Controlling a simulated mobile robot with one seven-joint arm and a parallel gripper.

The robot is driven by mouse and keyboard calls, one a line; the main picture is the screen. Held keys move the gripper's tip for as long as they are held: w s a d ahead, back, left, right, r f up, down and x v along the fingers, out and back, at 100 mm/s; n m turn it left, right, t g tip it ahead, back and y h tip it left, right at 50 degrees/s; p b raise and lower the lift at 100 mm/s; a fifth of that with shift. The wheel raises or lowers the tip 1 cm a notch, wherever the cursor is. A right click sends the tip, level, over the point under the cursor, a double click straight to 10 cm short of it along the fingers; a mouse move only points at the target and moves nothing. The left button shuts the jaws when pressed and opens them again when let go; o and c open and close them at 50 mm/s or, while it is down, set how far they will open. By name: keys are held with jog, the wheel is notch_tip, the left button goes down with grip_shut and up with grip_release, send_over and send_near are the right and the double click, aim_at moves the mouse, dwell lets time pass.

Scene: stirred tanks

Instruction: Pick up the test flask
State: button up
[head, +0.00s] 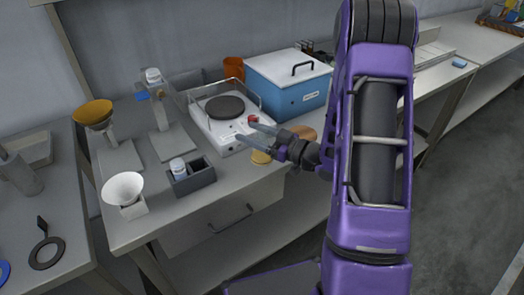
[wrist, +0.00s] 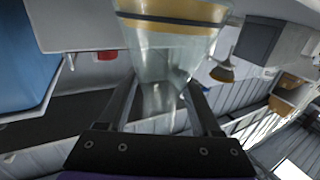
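The test flask, clear glass with a yellow band near its wide end, shows large in the wrist view (wrist: 165,50). Its narrower part reaches back between my two fingers. In the head view a small yellow round patch (head: 261,157), probably the flask's lower part, shows just below my fingers; the clear glass is hard to make out. My gripper (head: 257,133) is over the bench in front of the hot plate, with its fingers apart. In the wrist view the fingers (wrist: 163,92) stand on either side of the flask; I cannot tell whether they touch it.
A white hot plate (head: 211,129) with a dark round top stands behind my gripper. A blue box (head: 285,95) with a white lid is at its right.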

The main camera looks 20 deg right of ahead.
grip_shut()
dwell(1.2)
